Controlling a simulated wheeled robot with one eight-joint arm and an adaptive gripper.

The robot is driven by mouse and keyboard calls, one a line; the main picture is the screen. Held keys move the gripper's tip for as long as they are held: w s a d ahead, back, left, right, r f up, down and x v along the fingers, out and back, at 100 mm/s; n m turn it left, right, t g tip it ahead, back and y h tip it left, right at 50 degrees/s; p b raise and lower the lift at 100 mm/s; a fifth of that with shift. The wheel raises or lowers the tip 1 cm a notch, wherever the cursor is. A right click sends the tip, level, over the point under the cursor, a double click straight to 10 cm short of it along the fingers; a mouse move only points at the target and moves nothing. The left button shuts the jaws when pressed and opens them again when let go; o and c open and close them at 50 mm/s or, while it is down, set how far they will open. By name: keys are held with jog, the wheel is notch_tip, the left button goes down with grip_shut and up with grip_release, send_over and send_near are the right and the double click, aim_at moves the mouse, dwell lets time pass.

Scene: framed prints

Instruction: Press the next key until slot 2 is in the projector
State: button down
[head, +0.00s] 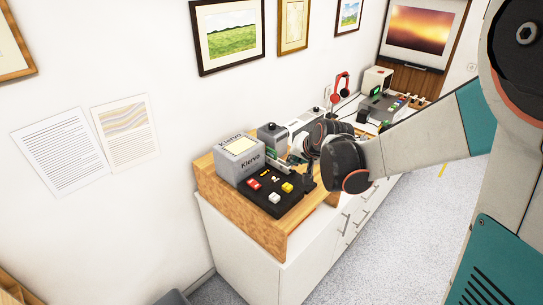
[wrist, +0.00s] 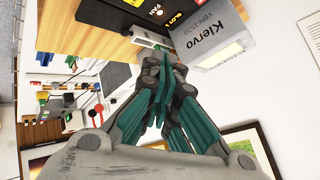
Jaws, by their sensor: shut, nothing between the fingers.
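The grey Klervo box (head: 238,160) stands on the wooden top by the wall. It also shows in the wrist view (wrist: 222,38), marked YBN-1520. In front of it lies a black key panel (head: 265,200) with a red key (head: 254,184), a white key (head: 274,198) and a yellow key (head: 287,187). In the wrist view the panel (wrist: 120,18) shows only in part, with the words "FAN" and what looks like "SLOT 1". My gripper (wrist: 158,66) is shut and empty, beside the box and the panel. In the head view my arm partly hides it.
A projection screen (head: 424,30) at the far end shows an orange sunset picture. Red headphones (head: 340,84) and other devices stand farther along the counter. Framed prints (head: 230,36) hang on the wall. The floor (head: 385,235) right of the cabinet is clear.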

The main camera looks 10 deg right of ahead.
jog(key=m+p, duration=0.1)
send_over(290, 186)
notch_tip(290, 186, down, 2)
jog(key=f, duration=0.1)
jog(key=shift+w+r, duration=0.1)
jog(key=shift+r, duration=0.15)
jog(key=shift+f, duration=0.15)
notch_tip(290, 186, down, 9)
jog(key=b, duration=0.6)
jog(key=shift+r, duration=0.2)
dwell(1.1)
jog(key=shift+f+b, duration=0.4)
jog(key=shift+b, duration=0.05)
jog(key=shift+f+b, duration=0.75)
jog(key=shift+f, duration=0.05)
dwell(0.9)
jog(key=shift+r, duration=0.15)
jog(key=shift+r+p, duration=0.85)
jog(key=shift+r, duration=0.3)
